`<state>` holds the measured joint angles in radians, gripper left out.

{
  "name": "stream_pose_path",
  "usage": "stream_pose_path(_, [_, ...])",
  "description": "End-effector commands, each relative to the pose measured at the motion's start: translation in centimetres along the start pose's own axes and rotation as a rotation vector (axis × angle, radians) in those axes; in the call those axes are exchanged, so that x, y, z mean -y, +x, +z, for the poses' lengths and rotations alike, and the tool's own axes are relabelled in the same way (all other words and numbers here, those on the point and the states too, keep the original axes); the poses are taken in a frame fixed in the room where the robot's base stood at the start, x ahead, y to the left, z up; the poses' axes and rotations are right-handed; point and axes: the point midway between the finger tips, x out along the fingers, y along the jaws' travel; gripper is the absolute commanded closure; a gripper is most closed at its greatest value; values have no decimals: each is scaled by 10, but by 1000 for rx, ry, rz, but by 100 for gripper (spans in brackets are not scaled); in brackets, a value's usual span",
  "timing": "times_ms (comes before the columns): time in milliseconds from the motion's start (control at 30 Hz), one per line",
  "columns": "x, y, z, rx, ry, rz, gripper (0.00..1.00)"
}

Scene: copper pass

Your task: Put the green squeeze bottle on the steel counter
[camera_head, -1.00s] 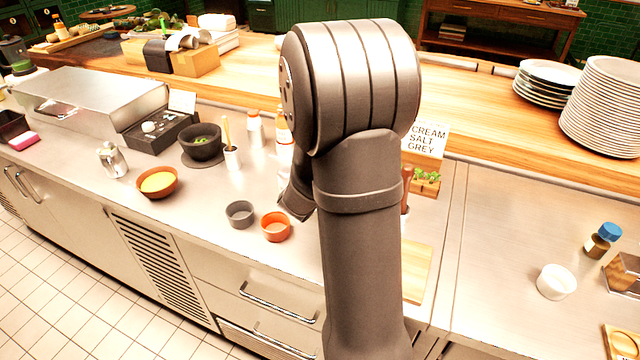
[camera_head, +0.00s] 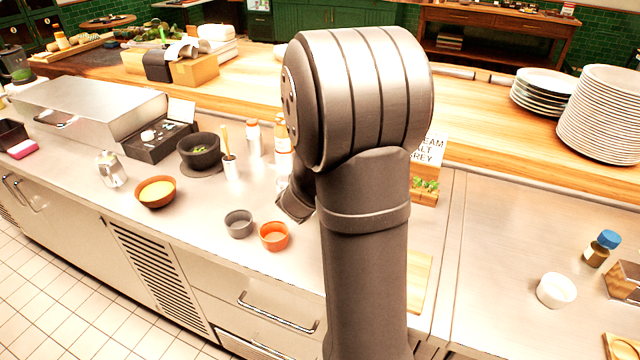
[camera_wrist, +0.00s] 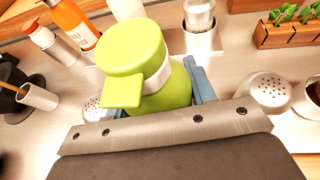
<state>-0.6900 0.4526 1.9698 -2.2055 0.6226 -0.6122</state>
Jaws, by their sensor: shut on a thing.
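The green squeeze bottle (camera_wrist: 165,85) shows large in the middle of the wrist view, with a round lime-green top and a flat tab toward the lower left. My gripper (camera_wrist: 168,82) is shut on it, with a blue-grey finger visible at its right side. The bottle's base is hidden, so I cannot tell whether it touches the steel counter (camera_wrist: 55,88). In the head view, my arm hides the bottle and most of my gripper; the steel counter (camera_head: 195,212) runs below and left of the arm.
In the head view, an orange bowl (camera_head: 274,236), a grey bowl (camera_head: 238,223) and a mortar (camera_head: 199,152) stand left of the arm. The counter's right section has bare room.

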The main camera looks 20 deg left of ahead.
Motion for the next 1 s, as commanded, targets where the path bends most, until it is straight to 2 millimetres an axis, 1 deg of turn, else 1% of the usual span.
stream_pose_path(33, [0, -4, 11, 6, 4, 2, 85])
stream_pose_path(100, [0, -9, 24, 7, 5, 1, 85])
stream_pose_path(300, [0, -23, 56, 6, 4, 2, 85])
stream_pose_path(433, [0, -28, 68, 4, 2, 1, 85])
stream_pose_path(600, [0, -30, 74, 2, 1, 1, 85])
stream_pose_path(733, [5, -25, 77, 2, 7, -13, 85])
stream_pose_path(767, [8, -22, 79, 2, 10, -21, 85])
stream_pose_path(867, [28, -4, 90, 2, 30, -70, 85])
stream_pose_path(967, [61, 21, 106, 2, 63, -145, 85])
stream_pose_path(1000, [77, 32, 113, 2, 77, -179, 85])
